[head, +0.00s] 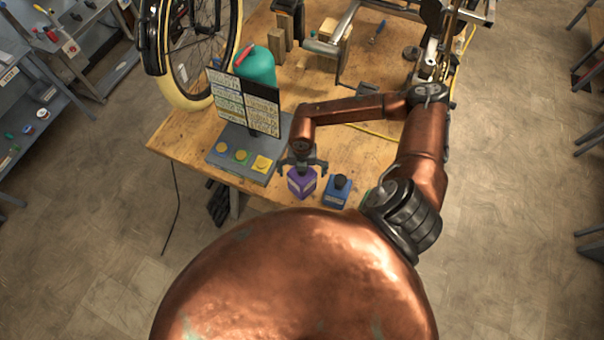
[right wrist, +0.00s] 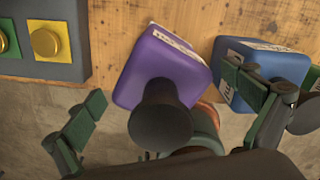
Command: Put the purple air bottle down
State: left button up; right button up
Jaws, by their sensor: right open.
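The purple air bottle (head: 301,182) has a dark cap and a white label. It stands on the wooden workbench near its front edge, between the button panel and a blue bottle. In the right wrist view the purple bottle (right wrist: 165,68) shows close up, with its dark cap (right wrist: 160,118) toward the camera. My right gripper (head: 302,165) is over the purple bottle. Its green-padded fingers (right wrist: 165,100) are spread on either side, apart from the bottle. My left gripper is not in view.
The blue bottle (head: 337,191) stands close to the right of the purple one. A grey panel with coloured buttons (head: 241,157) and label boards is on the left. A teal cylinder (head: 256,66), a wheel (head: 198,45) and frame tubes stand behind. The bench's front edge is close.

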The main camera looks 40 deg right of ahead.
notch_tip(320, 180, up, 11)
jog(key=shift+r+b, duration=0.1)
jog(key=shift+b, duration=0.75)
dwell(0.4)
